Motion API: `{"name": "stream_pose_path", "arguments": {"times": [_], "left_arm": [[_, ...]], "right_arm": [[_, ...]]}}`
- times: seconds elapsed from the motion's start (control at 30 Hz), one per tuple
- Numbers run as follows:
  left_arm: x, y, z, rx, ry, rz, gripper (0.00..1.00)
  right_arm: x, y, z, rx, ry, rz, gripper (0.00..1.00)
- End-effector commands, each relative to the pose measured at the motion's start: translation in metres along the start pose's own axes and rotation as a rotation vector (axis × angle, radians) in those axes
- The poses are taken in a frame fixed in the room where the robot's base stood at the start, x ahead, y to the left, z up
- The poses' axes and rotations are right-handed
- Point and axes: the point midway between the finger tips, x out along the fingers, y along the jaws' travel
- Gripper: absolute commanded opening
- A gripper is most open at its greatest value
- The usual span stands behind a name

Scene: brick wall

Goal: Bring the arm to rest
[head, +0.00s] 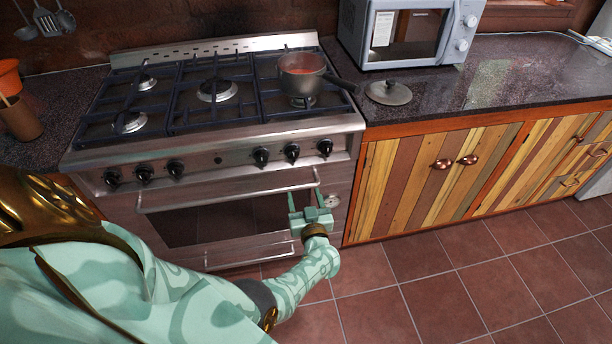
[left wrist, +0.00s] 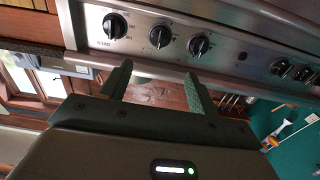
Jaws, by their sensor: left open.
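My left arm comes in from the left in the head view. Its mint-green gripper (head: 310,200) is in front of the right part of the oven door (head: 225,215), below the knobs. In the left wrist view my left gripper (left wrist: 155,85) has its two fingers apart with nothing between them. Beyond the fingertips are the stove's front panel and the door's handle bar. I cannot tell whether the gripper touches the door or handle. My right gripper is in neither view.
A lid (head: 388,93) lies on the dark counter (head: 520,75) near a microwave (head: 405,32). A brown cup (head: 20,120) stands on the left counter. The tiled floor (head: 450,280) is clear.

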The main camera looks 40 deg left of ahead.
Motion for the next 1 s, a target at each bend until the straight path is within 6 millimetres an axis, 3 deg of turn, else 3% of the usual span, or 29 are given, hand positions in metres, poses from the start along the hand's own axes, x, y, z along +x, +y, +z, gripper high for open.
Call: {"name": "stream_pose_path", "arguments": {"times": [0.43,0.57,0.6,0.67,0.7,0.77,0.87,1.0], "left_arm": [[0.000,0.003,0.001,-0.038,-0.007,0.014,0.61],[-0.007,0.044,0.016,-0.114,-0.100,0.219,0.61],[-0.016,0.063,0.027,-0.113,-0.156,0.329,0.61],[-0.046,0.076,0.065,-0.059,-0.292,0.503,0.61],[-0.071,0.073,0.095,-0.003,-0.391,0.592,0.61],[-0.107,0.058,0.136,0.083,-0.527,0.684,0.61],[-0.165,0.014,0.194,0.237,-0.731,0.776,0.61],[-0.242,-0.073,0.254,0.469,-0.973,0.841,0.61]], "right_arm": [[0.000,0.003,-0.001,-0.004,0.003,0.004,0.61],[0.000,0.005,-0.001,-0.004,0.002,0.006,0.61],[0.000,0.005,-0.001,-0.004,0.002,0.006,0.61],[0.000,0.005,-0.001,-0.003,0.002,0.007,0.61],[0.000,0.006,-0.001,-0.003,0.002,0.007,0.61],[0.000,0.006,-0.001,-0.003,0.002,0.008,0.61],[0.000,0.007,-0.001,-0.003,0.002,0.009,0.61],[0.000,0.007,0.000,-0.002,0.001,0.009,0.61]]}}
